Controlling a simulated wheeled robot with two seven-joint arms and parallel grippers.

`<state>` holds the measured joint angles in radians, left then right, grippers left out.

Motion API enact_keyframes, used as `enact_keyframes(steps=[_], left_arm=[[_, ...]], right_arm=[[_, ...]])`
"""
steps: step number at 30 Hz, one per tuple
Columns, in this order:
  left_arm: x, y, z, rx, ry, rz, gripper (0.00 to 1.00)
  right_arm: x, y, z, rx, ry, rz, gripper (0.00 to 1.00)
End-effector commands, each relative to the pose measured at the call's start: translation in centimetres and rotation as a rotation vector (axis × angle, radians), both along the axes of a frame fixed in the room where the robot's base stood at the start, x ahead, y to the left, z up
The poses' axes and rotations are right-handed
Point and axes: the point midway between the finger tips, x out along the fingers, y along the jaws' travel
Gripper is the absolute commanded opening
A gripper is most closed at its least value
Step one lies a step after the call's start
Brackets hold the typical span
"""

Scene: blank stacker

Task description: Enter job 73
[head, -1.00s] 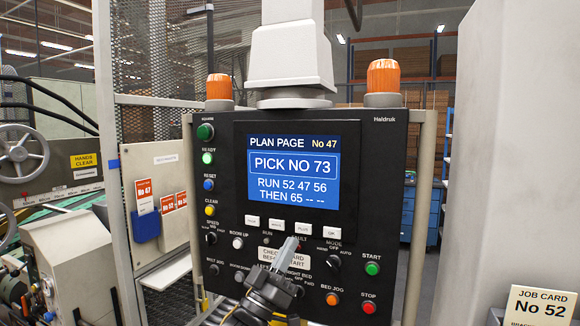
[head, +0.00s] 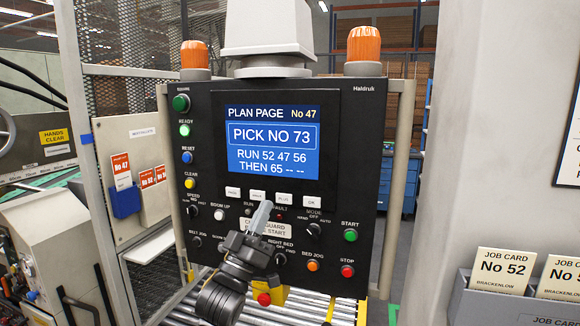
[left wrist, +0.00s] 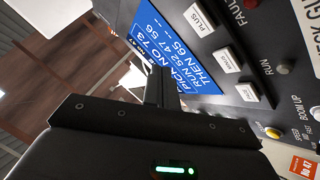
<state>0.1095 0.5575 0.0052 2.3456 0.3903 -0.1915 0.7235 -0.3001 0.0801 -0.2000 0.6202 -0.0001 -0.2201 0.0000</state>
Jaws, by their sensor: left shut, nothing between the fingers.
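The screen (head: 272,142) on the black control panel (head: 345,120) reads "PLAN PAGE No 47", "PICK NO 73", "RUN 52 47 56 THEN 65 -- --". Below it sit four pale buttons: PAGE (head: 232,193), MINUS (head: 258,196), PLUS (head: 284,199) and OK (head: 312,202). My left gripper (head: 263,209) is shut and empty, its tip just below the MINUS button; I cannot tell whether it touches the panel. The left wrist view shows the shut fingers (left wrist: 161,88) before the screen (left wrist: 165,45), with PLUS (left wrist: 200,20), MINUS (left wrist: 227,60) and PAGE (left wrist: 247,92) beside them. My right gripper is out of view.
START (head: 351,235), STOP (head: 347,271) and BED JOG (head: 313,266) buttons lie right of my gripper. A job card "No 52" (head: 502,268) and another card stand in a grey holder at the right. Orange lamps (head: 362,46) top the panel. Red-and-white tags hang at the left.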

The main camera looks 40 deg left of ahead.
Motion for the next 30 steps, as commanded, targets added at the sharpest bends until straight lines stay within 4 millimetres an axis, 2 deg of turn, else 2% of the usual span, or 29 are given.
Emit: enact_keyframes(steps=[1,4,7,11,18,22,30], left_arm=[[-0.6,0.0,1.5,0.001,-0.019,0.002,0.00],[-1.1,-1.1,2.7,0.068,-0.009,-0.003,0.00],[-1.4,-2.7,3.1,0.161,0.024,-0.006,0.00],[-1.5,-4.7,2.3,0.292,0.085,-0.002,0.00],[-1.1,-7.6,-0.5,0.490,0.188,-0.011,0.00],[-0.9,-8.3,-1.2,0.525,0.212,-0.018,0.00],[-0.8,-8.3,-1.3,0.529,0.214,-0.015,0.00]], right_arm=[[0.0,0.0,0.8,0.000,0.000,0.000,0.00],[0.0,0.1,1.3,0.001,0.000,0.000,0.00],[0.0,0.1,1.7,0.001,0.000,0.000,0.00],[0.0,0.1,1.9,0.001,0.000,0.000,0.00],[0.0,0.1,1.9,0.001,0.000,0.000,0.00],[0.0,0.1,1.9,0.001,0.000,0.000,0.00],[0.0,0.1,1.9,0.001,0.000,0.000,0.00]])
